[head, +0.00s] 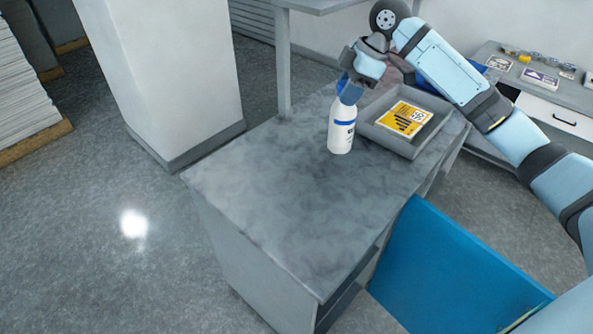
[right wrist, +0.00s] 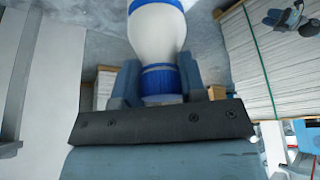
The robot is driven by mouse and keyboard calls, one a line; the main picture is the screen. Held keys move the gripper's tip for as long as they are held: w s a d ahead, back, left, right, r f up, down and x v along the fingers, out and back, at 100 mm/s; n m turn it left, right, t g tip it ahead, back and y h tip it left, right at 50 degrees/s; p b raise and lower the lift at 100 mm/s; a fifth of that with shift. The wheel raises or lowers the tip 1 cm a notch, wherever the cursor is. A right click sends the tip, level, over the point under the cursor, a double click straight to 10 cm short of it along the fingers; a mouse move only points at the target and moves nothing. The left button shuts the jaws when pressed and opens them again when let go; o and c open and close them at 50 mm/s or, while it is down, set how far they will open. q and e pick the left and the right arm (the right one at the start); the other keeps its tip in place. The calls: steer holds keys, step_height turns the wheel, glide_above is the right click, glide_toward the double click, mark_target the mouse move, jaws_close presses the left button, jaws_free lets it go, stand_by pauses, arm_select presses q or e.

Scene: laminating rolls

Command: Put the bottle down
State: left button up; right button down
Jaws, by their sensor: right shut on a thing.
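The bottle (head: 341,130) is white with a blue band and a printed label. It is upright at the far part of the grey table (head: 270,200), left of a grey tray. My right gripper (head: 350,92) is shut on its neck from above. I cannot tell whether the bottle's base touches the table. In the right wrist view the bottle (right wrist: 158,35) shows its white body and blue neck between the two fingers (right wrist: 158,85). My left gripper is not in view.
The grey tray (head: 372,131) holds a yellow and black printed item (head: 404,119). A blue panel (head: 450,270) is at the table's right side. A counter with small items (head: 545,75) is at the back right. The table's near part is clear.

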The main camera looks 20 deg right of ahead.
steer(key=f, duration=0.5)
steer(key=f+p, duration=0.1)
steer(key=f, duration=0.9)
steer(key=shift+s+f+p, duration=0.15)
steer(key=shift+s+p, duration=0.15)
steer(key=shift+p, duration=0.1)
steer(key=shift+f, duration=2)
steer(key=c, duration=0.6)
jaws_free()
steer(key=shift+f, duration=0.1)
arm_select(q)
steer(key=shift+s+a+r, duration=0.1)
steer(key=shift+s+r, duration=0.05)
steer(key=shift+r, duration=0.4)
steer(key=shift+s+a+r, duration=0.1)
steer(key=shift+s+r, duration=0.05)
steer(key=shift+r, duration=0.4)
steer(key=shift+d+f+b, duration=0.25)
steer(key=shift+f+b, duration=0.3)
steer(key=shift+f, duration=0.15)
arm_select(e)
glide_toward(342, 146)
steer(key=f, duration=0.1)
steer(key=w+d+f, duration=0.1)
steer(key=d+f, duration=0.1)
steer(key=f, duration=0.1)
steer(key=shift+w, duration=0.35)
